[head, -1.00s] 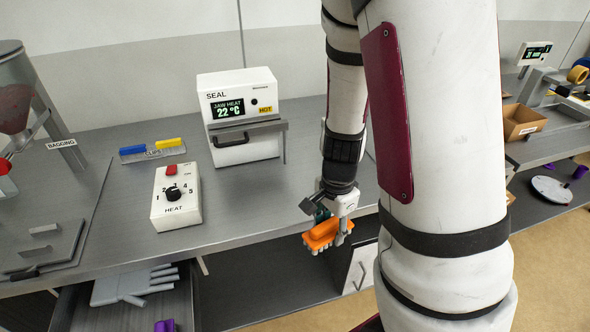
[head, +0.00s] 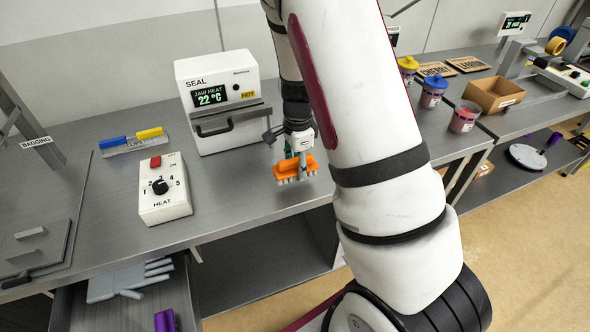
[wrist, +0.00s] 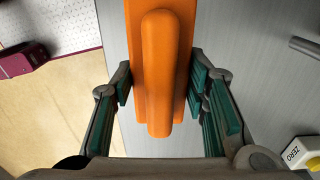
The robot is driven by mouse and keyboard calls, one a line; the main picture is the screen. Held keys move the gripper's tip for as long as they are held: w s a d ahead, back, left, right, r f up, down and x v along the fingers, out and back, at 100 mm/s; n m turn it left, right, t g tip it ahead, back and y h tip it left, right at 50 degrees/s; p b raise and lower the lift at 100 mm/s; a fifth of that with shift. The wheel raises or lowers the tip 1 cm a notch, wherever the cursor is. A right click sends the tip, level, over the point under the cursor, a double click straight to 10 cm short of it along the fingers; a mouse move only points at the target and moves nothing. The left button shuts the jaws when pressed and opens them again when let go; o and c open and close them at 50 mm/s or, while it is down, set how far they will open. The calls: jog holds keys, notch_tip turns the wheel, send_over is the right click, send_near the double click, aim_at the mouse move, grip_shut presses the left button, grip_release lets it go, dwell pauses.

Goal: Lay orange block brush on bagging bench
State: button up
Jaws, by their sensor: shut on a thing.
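The orange block brush (head: 292,170) is held bristles down in my gripper (head: 298,155). In the head view it is over the grey metal bagging bench (head: 235,190), in front of the sealer. I cannot tell whether its bristles touch the top. In the wrist view the brush (wrist: 158,75) runs lengthwise between the green-padded fingers of my gripper (wrist: 160,95), its raised orange handle facing the camera. My arm hides part of the bench to the right.
The SEAL machine (head: 222,100) stands behind the brush. The HEAT control box (head: 164,190) and a clip rack (head: 132,143) are to the left. Jars, including a blue-lidded one (head: 432,92), and a cardboard box (head: 492,95) are at right. Bare bench top lies around the brush.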

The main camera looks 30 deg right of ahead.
aim_at(295, 170)
jog(key=shift+w+d, duration=0.1)
jog(key=shift+w, duration=0.5)
jog(key=shift+w+f, duration=0.25)
jog(key=shift+f, duration=0.1)
jog(key=shift+f+p, duration=0.4)
jog(key=shift+f, duration=1.1)
jog(key=shift+f, duration=0.2)
jog(key=o, duration=1.2)
jog(key=shift+r, duration=0.1)
